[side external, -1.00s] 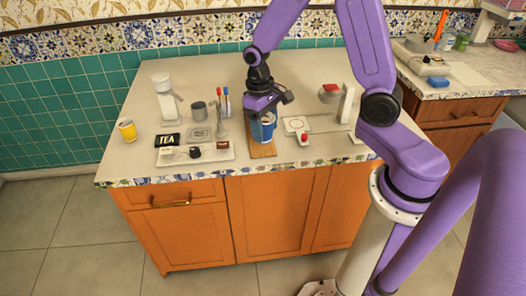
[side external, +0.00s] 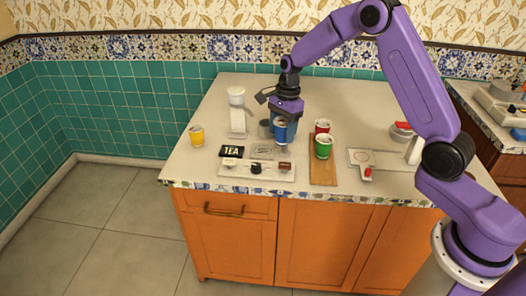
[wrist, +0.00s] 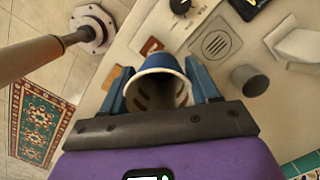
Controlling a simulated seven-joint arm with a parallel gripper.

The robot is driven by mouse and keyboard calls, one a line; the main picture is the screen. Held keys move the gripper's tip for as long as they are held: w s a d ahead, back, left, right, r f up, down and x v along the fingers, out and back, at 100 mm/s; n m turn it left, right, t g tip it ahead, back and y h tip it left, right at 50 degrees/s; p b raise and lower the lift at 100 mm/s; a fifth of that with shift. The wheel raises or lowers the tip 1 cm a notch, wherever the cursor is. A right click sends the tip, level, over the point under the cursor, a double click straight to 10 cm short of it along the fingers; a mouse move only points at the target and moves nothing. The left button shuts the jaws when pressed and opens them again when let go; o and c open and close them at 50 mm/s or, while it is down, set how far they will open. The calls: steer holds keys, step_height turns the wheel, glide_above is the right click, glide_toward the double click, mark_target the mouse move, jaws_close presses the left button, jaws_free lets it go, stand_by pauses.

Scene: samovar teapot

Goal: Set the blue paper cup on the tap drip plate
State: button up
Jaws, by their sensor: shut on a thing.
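My gripper (side external: 284,115) is shut on the blue paper cup (side external: 281,133). In the wrist view the cup (wrist: 160,64) sits between the two blue fingers (wrist: 160,90), its white-rimmed mouth facing the camera. The tap drip plate (side external: 263,151), a small square with slots, lies on the counter to the left and front of the cup in the side view. In the wrist view the slotted plate (wrist: 216,43) is uncovered, to the upper right of the cup. The cup is apart from the plate; its exact height is unclear. The tap is not clearly visible.
A grey mug (wrist: 250,80) stands close to the plate. A TEA box (side external: 231,151) and a white tray (side external: 235,170) are near it. Red (side external: 323,127) and green (side external: 323,146) cups stand on a wooden board (side external: 322,176). A yellow cup (side external: 196,136) is at left.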

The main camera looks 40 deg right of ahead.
steer(key=w+m+t, duration=0.1)
steer(key=w+m, duration=0.7)
steer(key=m, duration=0.2)
steer(key=m+h, duration=0.1)
steer(key=m, duration=0.6)
glide_above(261, 149)
steer(key=shift+t, duration=0.3)
steer(key=f, duration=1.1)
steer(key=shift+s, duration=0.4)
steer(key=shift+f, duration=0.15)
steer(key=o, duration=0.7)
